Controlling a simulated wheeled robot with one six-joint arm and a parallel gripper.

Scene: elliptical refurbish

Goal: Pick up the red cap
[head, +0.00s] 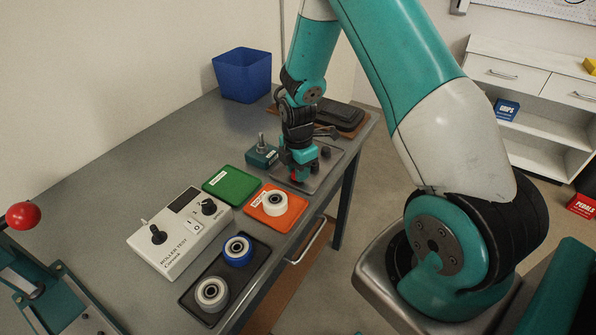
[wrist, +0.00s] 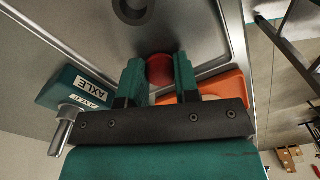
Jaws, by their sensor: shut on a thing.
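The red cap (wrist: 160,70) is round and sits between the two teal fingers of my gripper (wrist: 158,76) in the wrist view. The fingers press on it from both sides. In the head view my gripper (head: 299,172) points down over the grey metal tray (head: 331,166) near the bench's right edge. I cannot tell whether the cap touches the tray.
The teal axle block (head: 262,155) with an upright metal pin stands just left of my gripper. A blue bin (head: 243,76) stands at the back.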

